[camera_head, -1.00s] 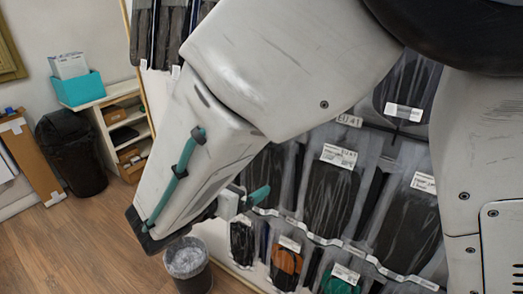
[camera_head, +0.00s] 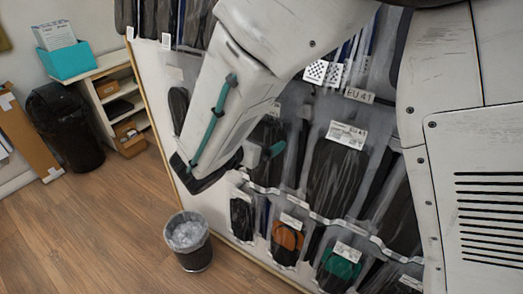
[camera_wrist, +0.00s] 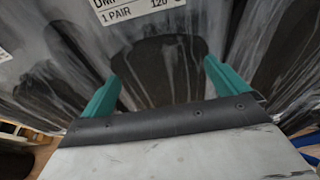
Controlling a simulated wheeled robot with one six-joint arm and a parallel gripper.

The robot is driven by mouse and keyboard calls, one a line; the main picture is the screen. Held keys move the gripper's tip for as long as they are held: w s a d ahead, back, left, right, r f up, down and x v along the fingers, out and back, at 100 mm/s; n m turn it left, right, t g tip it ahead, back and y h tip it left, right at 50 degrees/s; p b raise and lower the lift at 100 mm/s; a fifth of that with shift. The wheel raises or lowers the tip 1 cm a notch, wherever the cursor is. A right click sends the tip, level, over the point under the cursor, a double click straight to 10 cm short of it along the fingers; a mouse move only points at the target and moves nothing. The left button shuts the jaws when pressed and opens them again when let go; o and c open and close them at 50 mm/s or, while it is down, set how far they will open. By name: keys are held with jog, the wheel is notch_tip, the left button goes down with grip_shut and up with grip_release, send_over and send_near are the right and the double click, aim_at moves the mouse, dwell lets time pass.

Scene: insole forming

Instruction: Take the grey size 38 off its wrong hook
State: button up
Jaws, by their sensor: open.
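My gripper (camera_wrist: 164,62) is open, with its two teal fingers apart and pointing at a clear pack (camera_wrist: 155,50) holding dark insoles. That pack has a white label reading "1 PAIR" at the top of the wrist view. Nothing is visibly clamped between the fingers, though I cannot tell whether they touch the pack. In the head view my gripper (camera_head: 272,152) is in front of the hanging display, partly hidden by my own forearm. I cannot make out which pack is the grey size 38; no size 38 marking is readable, and my arm covers part of the display.
The display board (camera_head: 172,125) carries several hanging packs, including a large dark one (camera_head: 335,175), an orange one (camera_head: 287,240) and a green one (camera_head: 340,262). Open floor lies left.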

jog(key=c, duration=1.4)
jog(key=shift+o, duration=0.2)
jog(key=shift+a, duration=0.1)
jog(key=shift+r, duration=0.1)
